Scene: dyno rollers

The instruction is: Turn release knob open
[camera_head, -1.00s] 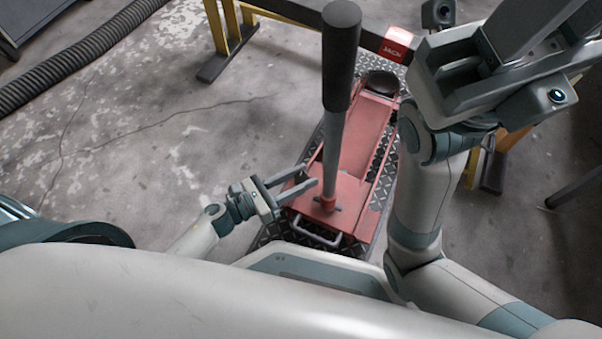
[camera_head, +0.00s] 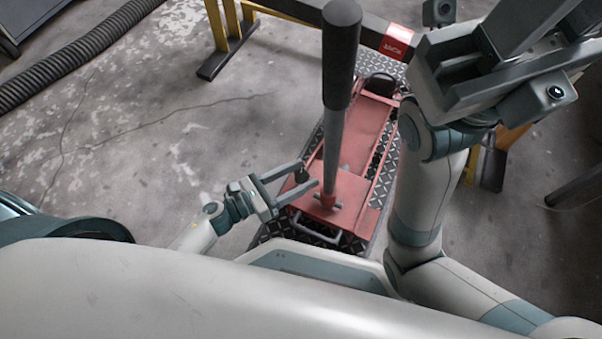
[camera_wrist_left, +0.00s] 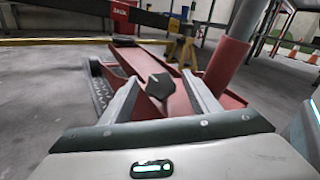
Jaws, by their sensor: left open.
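The dark release knob (camera_head: 301,175) sits at the near left of the red floor jack (camera_head: 350,150), beside the base of its upright handle (camera_head: 333,150). My left gripper (camera_head: 309,174) is open, with a finger on each side of the knob. The left wrist view shows the dark, faceted knob (camera_wrist_left: 160,87) between the open fingers (camera_wrist_left: 162,92), with gaps beside it. I cannot tell whether either finger touches it. The jack handle (camera_wrist_left: 228,66) rises at the right there. My right arm fills the upper right of the head view; its finger state is unclear.
The black-gripped handle stands tall just right of my left gripper. A dark beam with a red label (camera_head: 397,43) and yellow stands (camera_head: 222,28) are beyond. A ribbed hose (camera_head: 85,55) lies at the upper left. The concrete floor left of the jack is clear.

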